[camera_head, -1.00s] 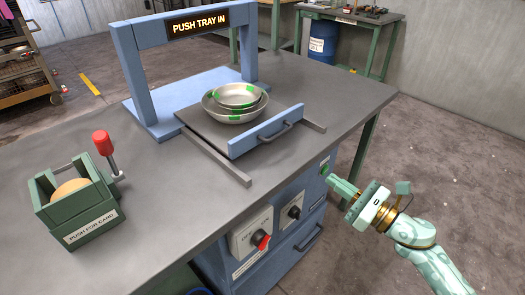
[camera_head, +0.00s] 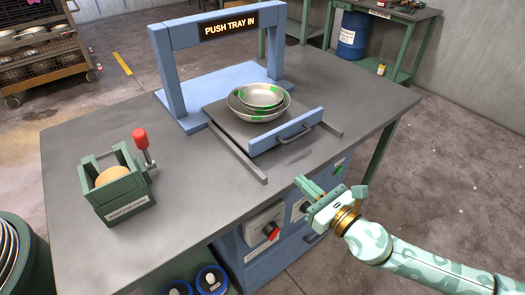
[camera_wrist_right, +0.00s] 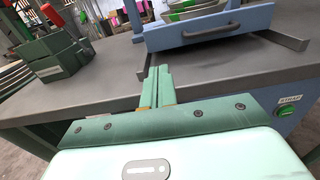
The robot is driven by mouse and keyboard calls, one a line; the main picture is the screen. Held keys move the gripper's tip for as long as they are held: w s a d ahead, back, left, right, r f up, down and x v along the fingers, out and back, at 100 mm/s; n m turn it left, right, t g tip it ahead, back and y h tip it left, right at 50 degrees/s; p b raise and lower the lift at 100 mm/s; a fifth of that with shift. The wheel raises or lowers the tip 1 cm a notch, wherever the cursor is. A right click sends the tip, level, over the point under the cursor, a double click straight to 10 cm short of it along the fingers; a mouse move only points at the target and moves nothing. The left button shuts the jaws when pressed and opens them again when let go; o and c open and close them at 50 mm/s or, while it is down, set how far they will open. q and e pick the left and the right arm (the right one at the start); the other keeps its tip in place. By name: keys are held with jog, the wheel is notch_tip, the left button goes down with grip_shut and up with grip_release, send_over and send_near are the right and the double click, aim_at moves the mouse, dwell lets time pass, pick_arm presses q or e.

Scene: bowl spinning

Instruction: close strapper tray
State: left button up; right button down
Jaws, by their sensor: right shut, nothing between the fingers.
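The strapper tray (camera_head: 228,125) is a grey plate with a blue front panel (camera_head: 286,131) and a dark handle (camera_head: 296,133). It sticks out from the blue strapper arch (camera_head: 168,75) between two grey rails. Stacked metal bowls (camera_head: 262,98) with green marks sit on it. The sign (camera_head: 229,26) reads "PUSH TRAY IN". My right gripper (camera_head: 304,187) is shut and empty, in front of the table edge and apart from the handle. In the right wrist view its fingers (camera_wrist_right: 158,84) are together, pointing below and left of the handle (camera_wrist_right: 210,32). My left gripper is not in view.
Below the edge are a red-tipped switch (camera_head: 270,230) and a green button (camera_head: 339,169). The table's front left is clear.

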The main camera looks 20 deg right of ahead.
aim_at(262, 146)
jog(key=x, duration=1.3)
jog(key=shift+w+f+b, duration=0.1)
jog(key=shift+w+b, duration=0.2)
jog(key=shift+w, duration=0.05)
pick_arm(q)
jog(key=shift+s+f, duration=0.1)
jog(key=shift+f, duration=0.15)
